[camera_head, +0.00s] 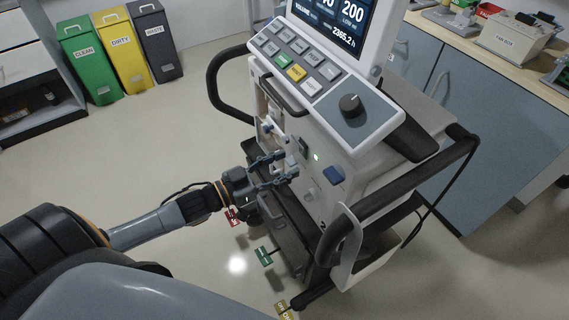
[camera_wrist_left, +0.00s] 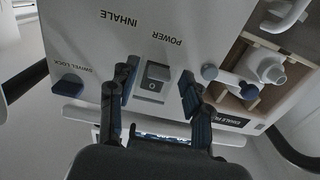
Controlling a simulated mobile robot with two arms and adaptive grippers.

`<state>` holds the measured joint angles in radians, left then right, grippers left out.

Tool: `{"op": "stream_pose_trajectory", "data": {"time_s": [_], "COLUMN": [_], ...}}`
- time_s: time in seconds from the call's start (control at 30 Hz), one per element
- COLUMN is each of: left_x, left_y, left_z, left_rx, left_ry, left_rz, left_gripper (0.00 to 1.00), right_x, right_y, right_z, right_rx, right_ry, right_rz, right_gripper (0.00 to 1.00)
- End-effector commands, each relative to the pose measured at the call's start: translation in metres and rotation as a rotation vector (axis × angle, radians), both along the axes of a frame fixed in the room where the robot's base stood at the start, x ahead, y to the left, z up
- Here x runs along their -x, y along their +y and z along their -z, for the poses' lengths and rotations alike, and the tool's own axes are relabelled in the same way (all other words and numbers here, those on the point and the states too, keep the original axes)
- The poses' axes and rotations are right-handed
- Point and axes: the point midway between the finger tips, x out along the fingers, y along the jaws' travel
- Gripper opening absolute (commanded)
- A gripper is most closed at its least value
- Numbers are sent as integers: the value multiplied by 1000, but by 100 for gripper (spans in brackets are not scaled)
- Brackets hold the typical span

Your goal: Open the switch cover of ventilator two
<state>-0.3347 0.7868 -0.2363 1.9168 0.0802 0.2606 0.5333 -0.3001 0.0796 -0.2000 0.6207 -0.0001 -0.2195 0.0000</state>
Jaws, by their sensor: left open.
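The ventilator (camera_head: 330,90) stands in the middle of the head view, a white machine with a dark "2" low on its front. My left gripper (camera_head: 288,168) reaches its front panel from the left with the fingers spread and empty. In the left wrist view the power switch (camera_wrist_left: 155,78) shows as a dark rocker in a grey square frame, below the upside-down label POWER. My left gripper (camera_wrist_left: 159,70) has one finger on each side of it; I cannot tell whether they touch the panel. A separate cover over the rocker is not clearly visible.
The blue swivel lock knob (camera_head: 334,175) sits beside the gripper on the panel. A recess with white fittings (camera_wrist_left: 258,75) lies right of the switch in the wrist view. Coloured tags (camera_head: 264,257) hang low. Bins (camera_head: 90,62) stand back left; a counter (camera_head: 480,50) is right.

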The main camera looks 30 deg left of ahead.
Motion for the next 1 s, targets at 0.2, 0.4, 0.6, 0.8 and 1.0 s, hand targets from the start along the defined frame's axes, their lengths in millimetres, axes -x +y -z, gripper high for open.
{"op": "stream_pose_trajectory", "data": {"time_s": [0.2, 0.4, 0.6, 0.8, 1.0], "left_x": [-7, -7, -7, -7, -6], "left_y": [-5, -5, -5, -5, -4], "left_z": [0, 0, 0, 0, -4], "left_rx": [0, -1, -1, -1, -13], "left_ry": [0, 1, 1, 1, 20], "left_rz": [0, 0, 0, 0, 1], "left_gripper": [49, 49, 14, 0, 0], "right_x": [0, 0, 0, 0, 0], "right_y": [0, 0, 0, 0, 0], "right_z": [0, 0, 0, 0, -12], "right_rx": [0, 0, 0, 0, 0], "right_ry": [0, 0, 0, 1, 1], "right_rz": [0, 0, 0, 0, 0], "right_gripper": [40, 40, 40, 40, 40]}}
